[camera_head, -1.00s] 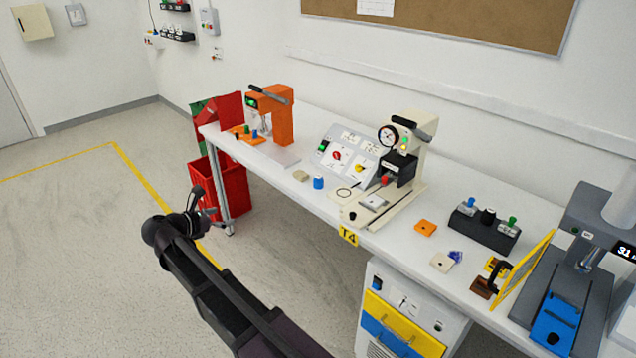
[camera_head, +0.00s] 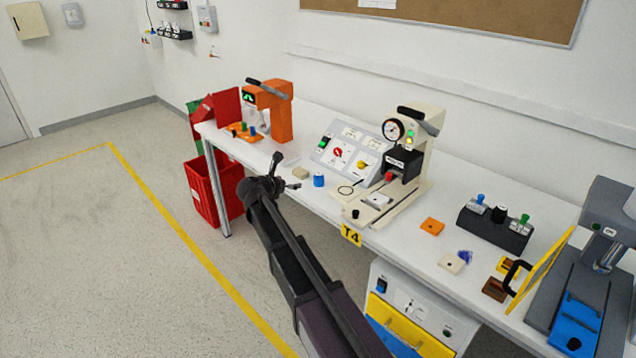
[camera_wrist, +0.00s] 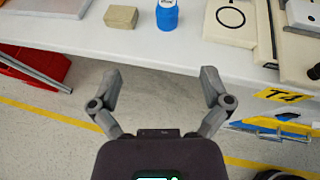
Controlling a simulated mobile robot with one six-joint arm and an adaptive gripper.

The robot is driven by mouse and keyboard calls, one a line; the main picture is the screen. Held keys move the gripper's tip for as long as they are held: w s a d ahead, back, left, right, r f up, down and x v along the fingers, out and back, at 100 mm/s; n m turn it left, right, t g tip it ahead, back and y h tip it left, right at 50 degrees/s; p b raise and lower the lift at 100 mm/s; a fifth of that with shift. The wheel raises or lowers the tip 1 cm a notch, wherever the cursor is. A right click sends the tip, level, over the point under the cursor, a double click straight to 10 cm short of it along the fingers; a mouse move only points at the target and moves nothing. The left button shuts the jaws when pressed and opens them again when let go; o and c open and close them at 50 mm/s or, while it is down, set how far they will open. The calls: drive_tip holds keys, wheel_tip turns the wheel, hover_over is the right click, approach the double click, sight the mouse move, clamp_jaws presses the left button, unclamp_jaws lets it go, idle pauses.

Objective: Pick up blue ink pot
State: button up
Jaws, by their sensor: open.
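The blue ink pot (camera_head: 319,180) is a small blue cylinder standing upright near the front edge of the white table. In the wrist view the blue pot (camera_wrist: 167,17) is at the top, beyond my fingertips and roughly centred between them, with its top cut off by the frame. My gripper (camera_head: 286,172) is in front of the table edge, left of the pot and apart from it. In the wrist view my gripper (camera_wrist: 160,80) has its two fingers spread wide with nothing between them.
A beige block (camera_head: 300,173) stands just left of the pot, with a black ring (camera_head: 347,190) to its right. A sloped control panel (camera_head: 345,158) is behind, an orange machine (camera_head: 278,118) back left and a cream press (camera_head: 418,150) right. A red crate (camera_head: 212,190) stands below.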

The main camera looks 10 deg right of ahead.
sight(317, 175)
drive_tip(key=d, duration=0.1)
drive_tip(key=w+d, duration=0.2)
drive_tip(key=shift+w+d+f, duration=0.15)
drive_tip(key=shift+d+f, duration=0.1)
drive_tip(key=shift+d, duration=0.15)
drive_tip(key=b+x, duration=0.3)
drive_tip(key=x, duration=0.5)
drive_tip(key=shift+a+b, duration=0.2)
drive_tip(key=shift+b, duration=0.1)
drive_tip(key=shift+w+d+f, duration=0.15)
drive_tip(key=shift+w+d, duration=0.15)
drive_tip(key=shift+f+b+x, duration=0.2)
drive_tip(key=shift+b+x, duration=1.1)
drive_tip(key=shift+x, duration=1.3)
